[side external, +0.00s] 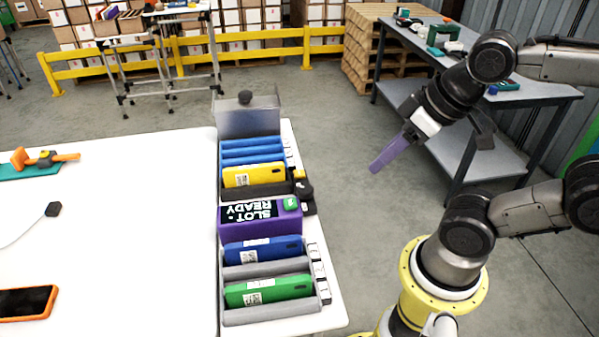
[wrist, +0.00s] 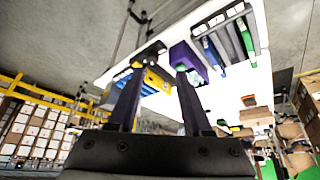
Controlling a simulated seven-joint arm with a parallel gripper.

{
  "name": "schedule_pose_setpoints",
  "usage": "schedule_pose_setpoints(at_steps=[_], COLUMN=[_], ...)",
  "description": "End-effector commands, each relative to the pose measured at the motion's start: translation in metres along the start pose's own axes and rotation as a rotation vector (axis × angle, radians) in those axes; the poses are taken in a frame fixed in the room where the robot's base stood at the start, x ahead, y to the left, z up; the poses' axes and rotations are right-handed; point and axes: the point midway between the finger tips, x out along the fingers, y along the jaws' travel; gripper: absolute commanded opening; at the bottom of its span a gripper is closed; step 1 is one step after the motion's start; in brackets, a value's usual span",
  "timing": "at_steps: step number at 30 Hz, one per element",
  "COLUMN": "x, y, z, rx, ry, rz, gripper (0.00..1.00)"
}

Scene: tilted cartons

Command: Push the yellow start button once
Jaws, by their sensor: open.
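My gripper (side external: 388,153) is in the air to the right of the table and the row of devices, clear of everything. Its two fingers (wrist: 158,90) are apart with nothing between them in the wrist view. A small yellow part (side external: 298,174) sits at the right end of the row, by a black block (side external: 304,191); it is too small to tell whether it is the start button. The purple box also shows in the wrist view (wrist: 180,54), partly behind a finger.
A yellow device (side external: 255,176) and several blue ones lie behind the purple box. A blue device (side external: 262,250) and a green device (side external: 268,289) lie in grey trays in front. A phone (side external: 25,303) is on the white table (side external: 120,215). A workbench (side external: 530,92) stands behind my arm.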

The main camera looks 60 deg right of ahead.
Motion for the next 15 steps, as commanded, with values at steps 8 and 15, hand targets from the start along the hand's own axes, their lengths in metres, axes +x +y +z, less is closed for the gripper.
schedule_pose_setpoints(at_steps=[8,15], x=[0.0,0.0], y=[0.0,0.0], z=[0.0,0.0], rx=[0.0,0.0], ry=[0.0,0.0], rz=[0.0,0.0], gripper=[0.0,0.0])
